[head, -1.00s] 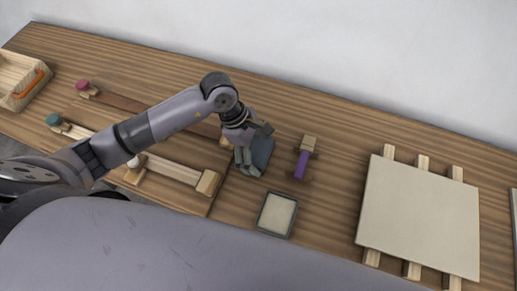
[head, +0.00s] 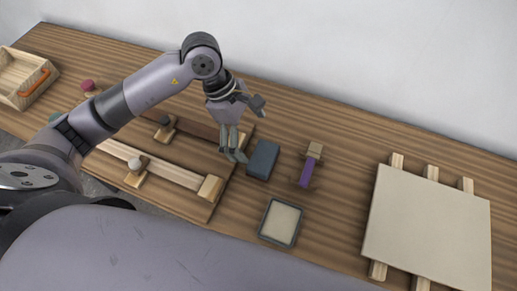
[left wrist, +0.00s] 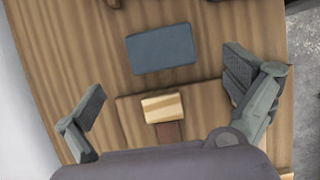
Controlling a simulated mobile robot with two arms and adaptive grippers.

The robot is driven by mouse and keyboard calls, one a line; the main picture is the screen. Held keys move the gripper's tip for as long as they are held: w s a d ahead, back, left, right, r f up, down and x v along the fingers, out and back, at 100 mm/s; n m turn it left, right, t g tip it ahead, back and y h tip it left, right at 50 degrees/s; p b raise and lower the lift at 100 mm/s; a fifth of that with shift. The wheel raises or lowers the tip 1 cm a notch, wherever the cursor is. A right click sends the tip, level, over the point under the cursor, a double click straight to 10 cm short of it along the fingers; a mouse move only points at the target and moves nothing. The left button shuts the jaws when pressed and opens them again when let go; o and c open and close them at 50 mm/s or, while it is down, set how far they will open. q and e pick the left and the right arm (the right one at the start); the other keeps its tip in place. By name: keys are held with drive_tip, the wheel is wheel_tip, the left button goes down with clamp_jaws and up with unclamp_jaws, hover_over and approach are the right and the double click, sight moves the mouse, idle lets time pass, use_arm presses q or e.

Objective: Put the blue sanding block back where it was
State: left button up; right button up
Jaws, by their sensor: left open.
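The blue sanding block (head: 263,160) lies on the wooden bench top, just right of the long wooden jig board. It also shows in the left wrist view (left wrist: 161,49), lying flat and clear of the fingers. My left gripper (head: 235,155) is open and empty. In the head view it hangs just left of the block, over the right end of the jig board. In the left wrist view my left gripper (left wrist: 165,92) has its fingers spread wide, with a light wooden end block between them in the picture. My right gripper is not in view.
A shallow grey-rimmed tray (head: 281,222) lies in front of the block. A purple-handled tool (head: 307,173) lies to its right. A pale panel on wooden strips (head: 428,228) is further right. A wooden box (head: 24,78) stands far left. The wall runs behind the bench.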

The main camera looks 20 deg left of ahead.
use_arm(q)
drive_tip(key=shift+v, duration=1.6)
drive_tip(key=shift+d, duration=0.1)
